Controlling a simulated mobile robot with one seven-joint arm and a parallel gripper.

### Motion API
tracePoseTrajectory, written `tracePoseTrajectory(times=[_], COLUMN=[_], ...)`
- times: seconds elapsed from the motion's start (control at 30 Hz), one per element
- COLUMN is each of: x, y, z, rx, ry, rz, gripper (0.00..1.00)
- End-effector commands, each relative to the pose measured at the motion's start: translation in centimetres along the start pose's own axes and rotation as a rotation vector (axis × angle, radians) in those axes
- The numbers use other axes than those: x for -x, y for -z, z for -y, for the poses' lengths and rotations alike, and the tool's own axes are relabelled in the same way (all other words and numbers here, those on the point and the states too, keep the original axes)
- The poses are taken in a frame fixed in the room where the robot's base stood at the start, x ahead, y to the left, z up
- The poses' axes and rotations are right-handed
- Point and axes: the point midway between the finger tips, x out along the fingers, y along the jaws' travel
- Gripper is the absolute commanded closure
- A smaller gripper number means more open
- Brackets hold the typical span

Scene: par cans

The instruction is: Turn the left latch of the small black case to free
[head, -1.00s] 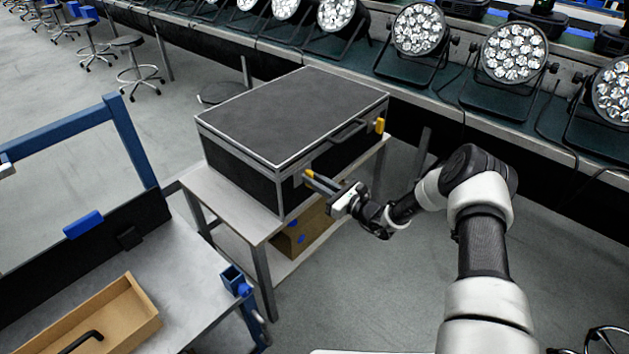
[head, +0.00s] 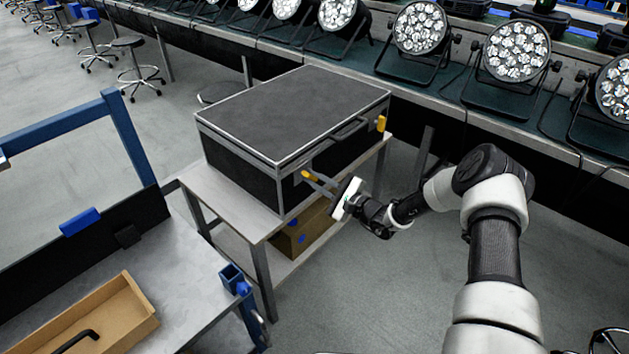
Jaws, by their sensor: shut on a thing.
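The small black case (head: 290,112) with grey metal edges sits closed on a light metal table. Its left latch (head: 306,174) is a small yellow piece on the front face near the left corner. My gripper (head: 316,180) is at this latch, its fingers shut on it and partly covering it. The gripper's body is rolled to a slant. The right latch (head: 381,123), also yellow, stands upright near the case's right front corner. A dark handle (head: 350,130) is between the two latches. The exact angle of the left latch is hard to see.
The case's table (head: 235,213) has a lower shelf with a brown box (head: 303,230) under my gripper. A grey bench (head: 175,265) with an open cardboard tray (head: 150,318) is at lower left. Par cans (head: 515,52) line a long bench behind.

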Motion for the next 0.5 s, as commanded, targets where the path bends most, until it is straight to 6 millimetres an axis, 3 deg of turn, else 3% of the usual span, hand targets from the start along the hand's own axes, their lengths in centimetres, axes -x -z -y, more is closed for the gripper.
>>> tracePoseTrajectory(times=[0.5], x=[0.08], y=[0.26], z=[-0.44], rx=[0.485], ry=[-0.002], rz=[-0.002], gripper=[1.0])
